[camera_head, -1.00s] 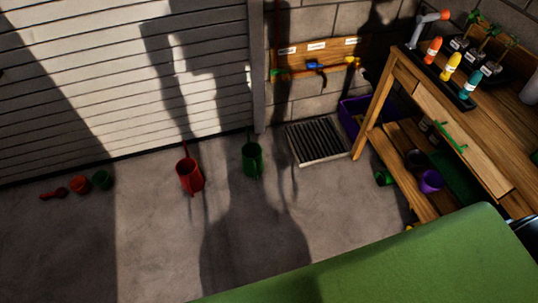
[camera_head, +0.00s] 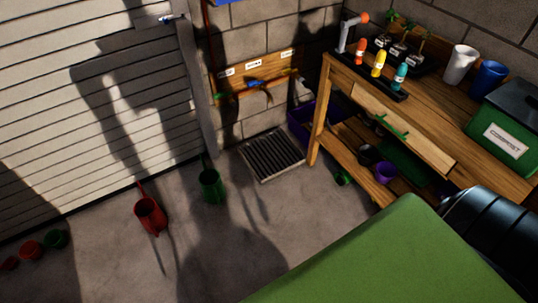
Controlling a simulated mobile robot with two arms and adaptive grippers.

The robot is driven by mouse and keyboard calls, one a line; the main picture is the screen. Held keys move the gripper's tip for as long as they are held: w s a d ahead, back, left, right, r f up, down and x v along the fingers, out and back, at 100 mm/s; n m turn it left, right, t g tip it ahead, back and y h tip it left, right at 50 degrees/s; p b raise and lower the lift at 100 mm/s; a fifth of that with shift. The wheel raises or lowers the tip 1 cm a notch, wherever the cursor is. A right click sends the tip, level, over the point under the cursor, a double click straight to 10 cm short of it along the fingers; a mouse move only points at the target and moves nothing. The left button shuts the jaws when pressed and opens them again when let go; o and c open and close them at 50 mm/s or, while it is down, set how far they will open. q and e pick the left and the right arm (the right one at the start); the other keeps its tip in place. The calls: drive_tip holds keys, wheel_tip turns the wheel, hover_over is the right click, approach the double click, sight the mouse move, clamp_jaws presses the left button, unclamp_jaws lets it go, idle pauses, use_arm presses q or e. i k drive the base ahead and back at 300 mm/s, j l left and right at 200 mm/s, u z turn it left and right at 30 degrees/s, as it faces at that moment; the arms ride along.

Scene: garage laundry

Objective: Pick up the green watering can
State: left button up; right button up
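The green watering can (camera_head: 211,187) stands upright on the concrete floor, in front of the wall post and left of the floor grate. It is small in view, and its spout and handle are hard to make out. A red can (camera_head: 150,215) of similar shape stands to its left. Neither of my grippers is in view; only shadows fall on the floor and door.
A green flat surface (camera_head: 370,262) fills the bottom foreground. A wooden workbench (camera_head: 430,110) stands at the right, with a black ribbed object (camera_head: 495,228) in front. A floor grate (camera_head: 271,155) lies by the wall. Small pots (camera_head: 31,249) sit at the far left.

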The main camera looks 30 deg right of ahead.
sight(210, 181)
drive_tip(key=i+l+u, duration=0.15)
drive_tip(key=l, duration=0.15)
drive_tip(key=i+l+u, duration=0.15)
drive_tip(key=l, duration=0.15)
drive_tip(key=i+l+u, duration=0.15)
drive_tip(key=l, duration=0.15)
drive_tip(key=l+u, duration=0.15)
drive_tip(key=l, duration=0.15)
drive_tip(key=i, duration=0.05)
